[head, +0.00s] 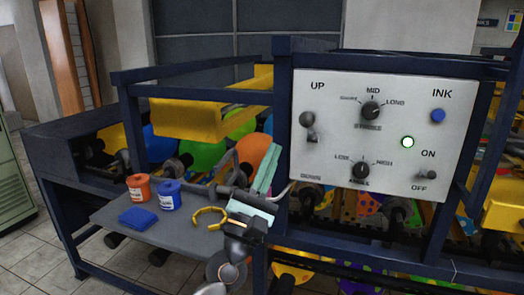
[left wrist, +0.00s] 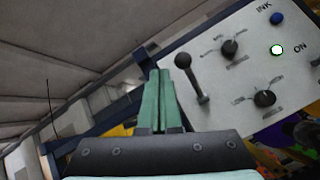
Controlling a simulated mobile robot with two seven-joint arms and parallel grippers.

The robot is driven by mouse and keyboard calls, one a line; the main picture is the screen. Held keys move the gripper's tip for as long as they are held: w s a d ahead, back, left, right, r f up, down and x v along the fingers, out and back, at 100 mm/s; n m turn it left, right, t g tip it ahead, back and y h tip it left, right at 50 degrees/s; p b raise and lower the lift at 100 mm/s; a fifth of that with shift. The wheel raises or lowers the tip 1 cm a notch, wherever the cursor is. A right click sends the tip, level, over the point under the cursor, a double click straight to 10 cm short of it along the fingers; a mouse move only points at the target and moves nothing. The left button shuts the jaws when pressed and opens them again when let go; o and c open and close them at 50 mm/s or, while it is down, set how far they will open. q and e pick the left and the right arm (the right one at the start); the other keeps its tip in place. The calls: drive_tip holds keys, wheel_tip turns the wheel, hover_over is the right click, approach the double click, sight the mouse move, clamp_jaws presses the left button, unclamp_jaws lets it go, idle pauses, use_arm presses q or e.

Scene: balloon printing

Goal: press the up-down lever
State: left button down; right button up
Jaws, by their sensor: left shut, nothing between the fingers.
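The up-down lever (head: 308,125) is a dark handle with a ball knob on the left side of the white control panel (head: 335,100). Its knob sits on the side of the "UP" label. In the left wrist view the lever (left wrist: 193,80) stands just right of the fingers. My left gripper (head: 274,150) has green fingers, shut and empty, pointing up just left of the panel and below the knob's height. In the left wrist view the left gripper (left wrist: 166,72) shows its fingers together, with no clear contact with the lever. My right gripper is not in view.
The panel also has two dials, a blue ink button (head: 438,115), a lit green lamp (head: 408,142) and an on-off switch (head: 428,174). A dark blue frame post (head: 281,110) stands left of it. Orange (head: 138,188) and blue (head: 169,195) ink pots stand on the side shelf.

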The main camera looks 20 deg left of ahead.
use_arm(q)
drive_tip(key=s, duration=0.3)
drive_tip(key=shift+s+a+r+p, duration=0.15)
drive_tip(key=shift+a+p, duration=0.1)
drive_tip(key=shift+p, duration=0.15)
drive_tip(key=s+d+f+m+g, duration=0.1)
drive_tip(key=s+f+m+g, duration=0.15)
drive_tip(key=f+m, duration=0.55)
drive_tip(key=s+f+m+g, duration=0.1)
drive_tip(key=f+m+g, duration=0.2)
drive_tip(key=f, duration=0.9)
drive_tip(key=s+d+f+m+g, duration=0.1)
drive_tip(key=f+m+g, duration=0.2)
drive_tip(key=f+m, duration=0.5)
drive_tip(key=s+a+f+m+g+y, duration=0.1)
drive_tip(key=s+f+m+g, duration=0.3)
drive_tip(key=s+f, duration=0.5)
drive_tip(key=s+a+f+m+g+y, duration=0.1)
drive_tip(key=s+f+m+g, duration=0.3)
drive_tip(key=s+f, duration=0.6)
wheel_tip(320, 180, down, 5)
drive_tip(key=a+m, duration=0.1)
drive_tip(key=m, duration=0.1)
drive_tip(key=shift+a+r+m, duration=0.2)
drive_tip(key=shift+a+m, duration=0.1)
